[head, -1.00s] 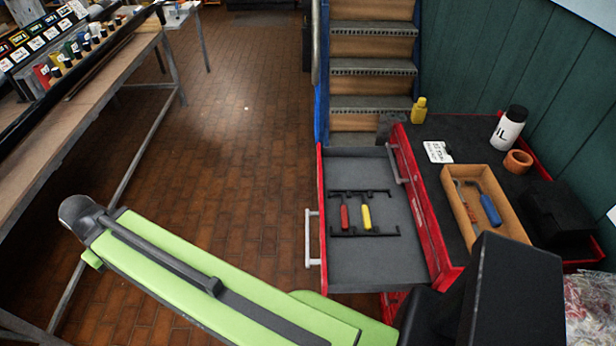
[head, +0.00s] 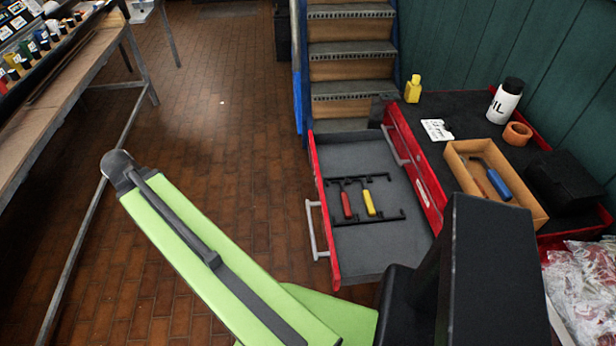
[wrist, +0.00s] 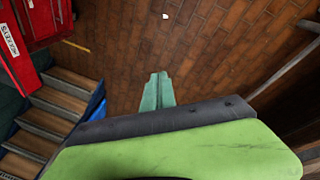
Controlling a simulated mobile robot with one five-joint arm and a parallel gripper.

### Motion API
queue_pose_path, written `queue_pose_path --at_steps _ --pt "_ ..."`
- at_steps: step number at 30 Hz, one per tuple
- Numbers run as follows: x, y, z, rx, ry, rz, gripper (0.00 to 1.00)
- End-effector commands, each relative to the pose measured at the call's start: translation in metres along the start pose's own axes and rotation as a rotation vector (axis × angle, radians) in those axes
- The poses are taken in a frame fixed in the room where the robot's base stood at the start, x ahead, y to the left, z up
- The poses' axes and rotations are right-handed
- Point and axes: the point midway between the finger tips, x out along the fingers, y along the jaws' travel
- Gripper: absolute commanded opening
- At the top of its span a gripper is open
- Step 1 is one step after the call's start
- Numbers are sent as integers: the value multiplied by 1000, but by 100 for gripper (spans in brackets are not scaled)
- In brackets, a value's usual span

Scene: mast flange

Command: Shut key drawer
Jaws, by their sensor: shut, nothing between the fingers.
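The open drawer (head: 378,240) is pulled out from the red tool cabinet (head: 418,178), its grey handle (head: 312,230) on the left-hand front. A black rack inside holds a red-handled tool (head: 346,205) and a yellow-handled tool (head: 369,203). In the wrist view, a red front with a white label reading like "HEX KEYS" (wrist: 10,40) and a grey handle (wrist: 62,12) shows at the upper left. My gripper (wrist: 158,76) is shut and empty over the brick floor, to the right of that front and apart from it. It is not visible in the head view.
The cabinet top carries a wooden tray (head: 531,208) with tools, a white bottle (head: 504,104), a yellow bottle (head: 413,90), an orange ring (head: 517,134) and a black box (head: 566,181). Stairs (head: 350,68) rise behind. A workbench (head: 60,100) stands left. Brick floor between is clear.

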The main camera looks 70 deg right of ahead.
Motion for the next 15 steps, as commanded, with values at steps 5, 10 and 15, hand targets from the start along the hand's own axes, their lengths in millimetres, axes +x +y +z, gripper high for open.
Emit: queue_pose_path --at_steps 5,10,15 --pt "85 208 10 380 35 225 0" --pt "112 336 53 593 48 382 0" --pt "116 381 75 666 51 442 0"
